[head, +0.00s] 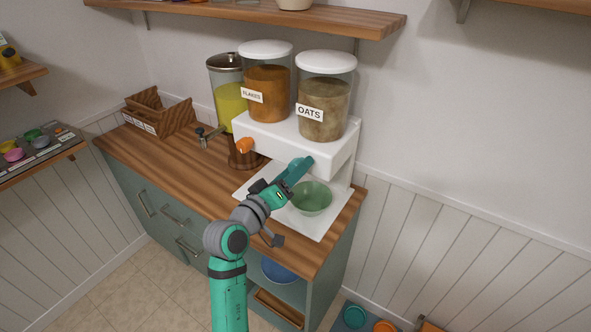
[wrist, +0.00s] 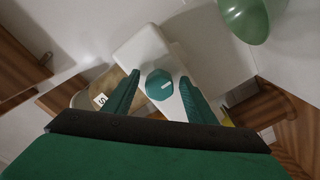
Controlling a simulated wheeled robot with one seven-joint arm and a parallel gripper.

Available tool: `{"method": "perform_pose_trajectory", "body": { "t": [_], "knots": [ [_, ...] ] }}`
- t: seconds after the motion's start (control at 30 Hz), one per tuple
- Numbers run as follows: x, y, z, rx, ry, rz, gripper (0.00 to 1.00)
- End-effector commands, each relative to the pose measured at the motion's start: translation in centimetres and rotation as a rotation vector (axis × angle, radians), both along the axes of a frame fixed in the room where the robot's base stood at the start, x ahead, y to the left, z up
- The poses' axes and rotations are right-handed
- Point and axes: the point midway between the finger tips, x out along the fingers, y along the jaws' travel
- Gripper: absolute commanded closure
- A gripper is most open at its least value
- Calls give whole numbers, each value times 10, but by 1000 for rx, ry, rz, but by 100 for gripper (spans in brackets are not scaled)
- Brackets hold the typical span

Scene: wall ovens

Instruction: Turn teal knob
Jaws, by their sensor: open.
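The teal knob (wrist: 160,86) shows in the wrist view as a many-sided disc with a pale mark, on the white dispenser stand (wrist: 142,52). My gripper (wrist: 160,77) is open, with one teal finger on each side of the knob. Small gaps show between knob and fingers, so I see no grip on it. In the head view my gripper (head: 295,172) is at the front of the white stand (head: 343,150), below the oats container (head: 324,95). There the knob cannot be told apart from my teal fingers.
A green bowl (head: 312,198) sits on a white mat (head: 322,228) below the dispenser, close to my gripper. An orange knob (head: 245,146) sticks out under the flakes container (head: 266,85). A yellow-filled jar (head: 230,100) and wooden box (head: 160,115) stand left on the wooden counter (head: 180,160).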

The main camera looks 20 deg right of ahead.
Motion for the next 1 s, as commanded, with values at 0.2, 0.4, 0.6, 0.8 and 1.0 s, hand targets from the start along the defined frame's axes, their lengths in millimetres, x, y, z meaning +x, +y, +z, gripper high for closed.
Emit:
{"method": "perform_pose_trajectory", "body": {
  "t": [0.2, 0.4, 0.6, 0.8, 1.0],
  "knots": [
    [2, -3, 0, 0, 0, 0, 49],
    [2, -2, 0, 0, 0, 0, 70],
    [2, -2, 0, 1, 0, 1, 90],
    [1, -2, 0, 17, -20, -1, 90],
    [2, -2, 0, 73, -93, -1, 90]
  ]
}}
